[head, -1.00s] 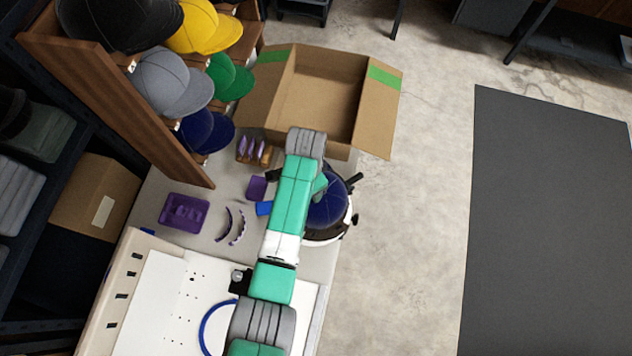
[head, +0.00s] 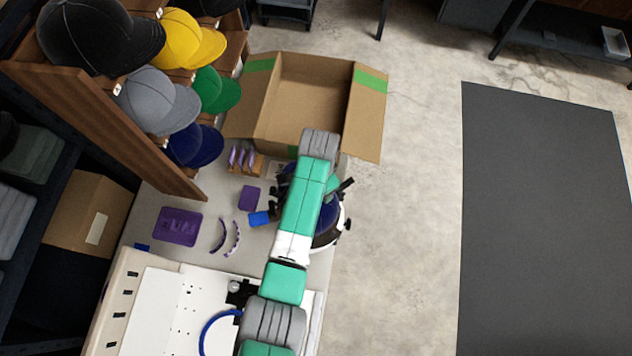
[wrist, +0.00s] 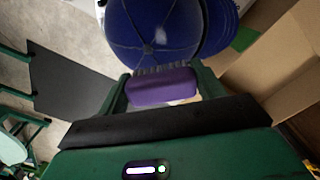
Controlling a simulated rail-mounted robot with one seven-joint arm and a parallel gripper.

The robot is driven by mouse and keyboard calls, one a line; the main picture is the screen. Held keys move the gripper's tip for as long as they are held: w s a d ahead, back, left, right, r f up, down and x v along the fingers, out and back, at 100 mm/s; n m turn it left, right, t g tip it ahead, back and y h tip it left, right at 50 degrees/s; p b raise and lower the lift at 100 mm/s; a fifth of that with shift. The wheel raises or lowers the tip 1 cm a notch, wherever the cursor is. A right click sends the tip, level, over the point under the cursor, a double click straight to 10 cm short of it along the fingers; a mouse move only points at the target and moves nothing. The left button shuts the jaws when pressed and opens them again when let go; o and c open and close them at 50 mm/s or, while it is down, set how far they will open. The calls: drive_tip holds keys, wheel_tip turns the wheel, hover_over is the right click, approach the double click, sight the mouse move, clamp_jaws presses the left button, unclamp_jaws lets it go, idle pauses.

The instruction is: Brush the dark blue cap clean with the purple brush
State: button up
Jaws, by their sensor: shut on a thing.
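The dark blue cap (wrist: 155,22) fills the top of the wrist view, with its crown toward me, its brim at the right, and a pale smudge on the crown. In the head view the cap (head: 326,218) sits on a round white and black stand, largely hidden by my arm. My gripper (wrist: 162,78) is shut on the purple brush (wrist: 160,90), which lies crosswise between its green fingers. The brush's grey bristles point at the cap's near edge; I cannot tell whether they touch. My gripper and the brush are hidden under my arm in the head view.
An open cardboard box (head: 315,95) stands behind the cap. A wooden rack (head: 110,120) of caps is at the left, including another blue one (head: 196,146). A purple tray (head: 178,227), curved purple pieces (head: 232,238) and a small blue item (head: 259,218) lie on the table.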

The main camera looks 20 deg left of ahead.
drive_tip(key=shift+r+p, duration=2.25)
drive_tip(key=shift+r, duration=0.4)
